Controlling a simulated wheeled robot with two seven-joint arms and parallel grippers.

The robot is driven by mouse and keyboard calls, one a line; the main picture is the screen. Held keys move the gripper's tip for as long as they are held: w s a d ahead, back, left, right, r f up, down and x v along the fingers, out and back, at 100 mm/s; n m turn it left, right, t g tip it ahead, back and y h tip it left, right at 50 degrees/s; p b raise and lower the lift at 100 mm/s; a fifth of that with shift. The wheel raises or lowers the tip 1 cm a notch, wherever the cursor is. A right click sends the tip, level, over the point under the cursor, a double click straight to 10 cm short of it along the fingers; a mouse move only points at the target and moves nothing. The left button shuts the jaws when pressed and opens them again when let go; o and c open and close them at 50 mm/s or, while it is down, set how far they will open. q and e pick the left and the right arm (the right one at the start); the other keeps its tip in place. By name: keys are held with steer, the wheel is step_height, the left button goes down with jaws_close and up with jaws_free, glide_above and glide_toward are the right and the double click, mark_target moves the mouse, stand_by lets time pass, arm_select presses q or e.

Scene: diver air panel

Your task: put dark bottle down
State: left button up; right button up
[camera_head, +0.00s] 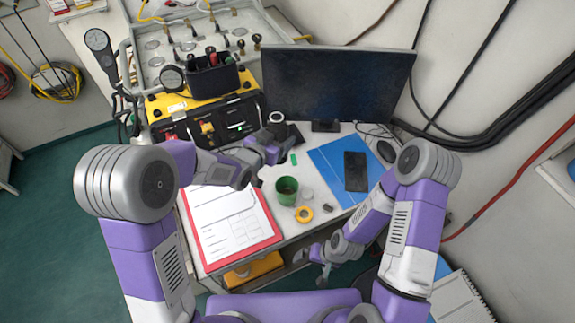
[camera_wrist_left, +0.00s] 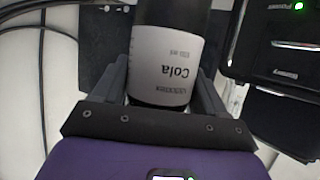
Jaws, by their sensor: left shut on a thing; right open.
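The dark bottle (camera_wrist_left: 168,55) with a white "Cola" label fills the middle of the left wrist view, between the two fingers. My left gripper (camera_wrist_left: 157,88) is shut on it around the label. In the head view the left gripper (camera_head: 268,147) is over the back of the desk, in front of the monitor, with the bottle (camera_head: 278,119) seen from above and partly hidden. I cannot tell whether its base touches the desk. My right gripper (camera_head: 322,262) is open and empty, low by the desk's front edge.
A green cup (camera_head: 287,190), yellow tape roll (camera_head: 304,214) and red clipboard (camera_head: 235,232) lie in front of the left gripper. A blue folder (camera_head: 330,163) with a black phone (camera_head: 355,171) is to the right. The monitor (camera_head: 335,85) and yellow-black air panel (camera_head: 205,118) stand behind.

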arm_select(q)
steer(key=f, duration=0.5)
steer(key=shift+s+b, duration=0.2)
steer(key=shift+b, duration=0.1)
steer(key=shift+w+f+b, duration=0.1)
steer(key=shift+f+b, duration=0.2)
steer(key=shift+f, duration=1.9)
steer(key=shift+f, duration=0.2)
steer(key=o, duration=1.5)
steer(key=shift+c, duration=0.2)
steer(key=shift+r, duration=0.2)
steer(key=v, duration=1.2)
